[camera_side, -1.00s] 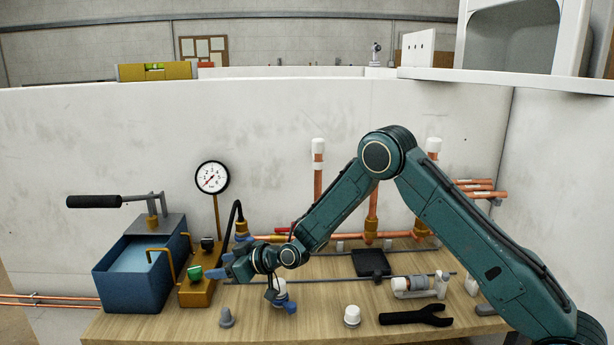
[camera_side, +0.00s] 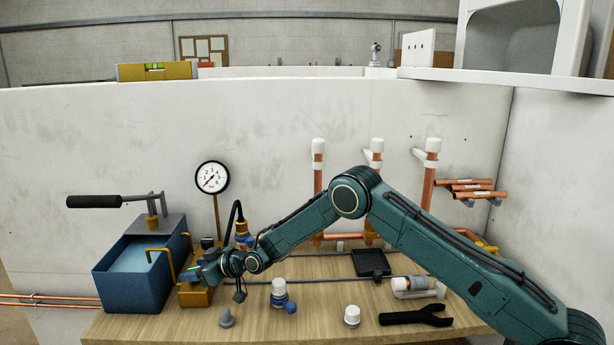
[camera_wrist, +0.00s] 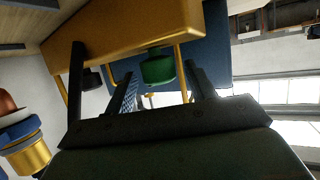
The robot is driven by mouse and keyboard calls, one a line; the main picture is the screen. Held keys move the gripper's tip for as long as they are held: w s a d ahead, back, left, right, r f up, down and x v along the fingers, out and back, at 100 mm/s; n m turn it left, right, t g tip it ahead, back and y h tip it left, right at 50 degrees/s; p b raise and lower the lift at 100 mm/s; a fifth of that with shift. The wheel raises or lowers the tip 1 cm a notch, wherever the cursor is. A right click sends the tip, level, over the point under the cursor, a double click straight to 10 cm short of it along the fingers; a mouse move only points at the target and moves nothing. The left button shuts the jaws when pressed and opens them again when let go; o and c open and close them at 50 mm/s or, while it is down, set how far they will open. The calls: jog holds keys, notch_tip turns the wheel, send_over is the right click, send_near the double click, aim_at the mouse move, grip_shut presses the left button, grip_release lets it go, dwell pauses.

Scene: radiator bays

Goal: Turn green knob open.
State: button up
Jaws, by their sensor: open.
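The green knob (camera_wrist: 158,67) sits on a brass block (camera_wrist: 125,30), which also shows in the side view (camera_side: 196,297) beside the blue pump tank. In the wrist view the knob lies between and just beyond the two fingers of my open gripper (camera_wrist: 160,88). In the side view my gripper (camera_side: 198,272) is at the block and hides most of the knob; only a sliver of green shows. I cannot tell whether a finger touches the knob.
The blue tank (camera_side: 140,285) stands left of the block, with a black-handled lever (camera_side: 95,201) above. A pressure gauge (camera_side: 212,178) rises behind. A grey cone (camera_side: 226,318), a white-capped blue valve (camera_side: 280,293) and a black wrench (camera_side: 415,316) stand or lie on the bench.

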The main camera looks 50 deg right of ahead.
jog(key=shift+w+a+f, duration=0.2)
jog(key=shift+w, duration=0.25)
jog(key=c, duration=1)
jog(key=shift+o, duration=0.2)
jog(key=shift+d+n+g+y, duration=0.1)
jog(key=shift+n+g+y, duration=0.2)
jog(key=shift+n+y, duration=0.35)
jog(key=shift+n+g+y, duration=0.5)
jog(key=shift+n+y, duration=0.15)
jog(key=shift+n+g+y, duration=0.5)
jog(key=shift+n+y, duration=0.3)
jog(key=shift+n+g+y, duration=1.3)
jog(key=shift+n+g, duration=0.3)
jog(key=shift+n, duration=0.1)
